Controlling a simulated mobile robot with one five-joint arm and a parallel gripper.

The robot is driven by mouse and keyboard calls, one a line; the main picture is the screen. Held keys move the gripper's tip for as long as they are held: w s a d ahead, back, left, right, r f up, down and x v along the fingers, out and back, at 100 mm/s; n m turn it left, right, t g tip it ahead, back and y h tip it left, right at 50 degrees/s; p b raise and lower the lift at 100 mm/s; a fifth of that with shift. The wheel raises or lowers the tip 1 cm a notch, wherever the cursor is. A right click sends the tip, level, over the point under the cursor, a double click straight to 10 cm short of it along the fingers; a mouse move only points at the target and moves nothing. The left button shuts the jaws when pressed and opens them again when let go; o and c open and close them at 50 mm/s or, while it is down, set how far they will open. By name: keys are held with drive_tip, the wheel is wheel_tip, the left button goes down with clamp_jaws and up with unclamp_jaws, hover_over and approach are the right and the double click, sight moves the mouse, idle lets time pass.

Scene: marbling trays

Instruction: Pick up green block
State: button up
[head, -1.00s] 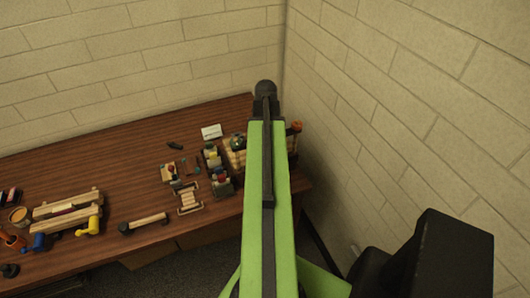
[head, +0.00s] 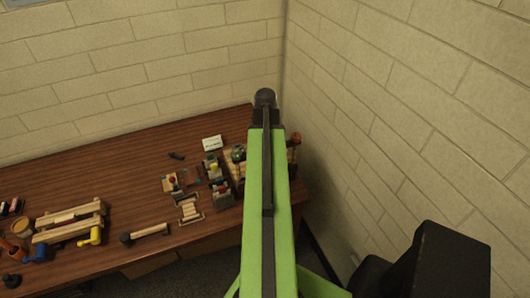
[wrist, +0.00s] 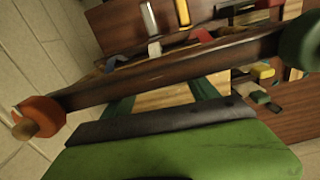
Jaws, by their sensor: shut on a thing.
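In the wrist view a broad green surface with a dark grey edge, which looks like my gripper (wrist: 165,122), fills the bottom. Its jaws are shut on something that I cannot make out. A wooden rod (wrist: 170,75) with an orange end and a dark green end crosses just beyond it; I cannot tell whether they touch. A small green block (wrist: 250,88) seems to lie among other coloured pieces at the right, partly hidden by the rod. In the head view my green arm hides the gripper.
The brown table (head: 120,190) meets brick walls behind and at right. A box of coloured pieces (head: 222,197), a white card (head: 212,143), a mallet (head: 146,233) and a wooden frame (head: 70,222) stand on it. Bare table lies at the back left.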

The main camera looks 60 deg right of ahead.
wheel_tip(320, 180, up, 16)
drive_tip(key=p, duration=1.5)
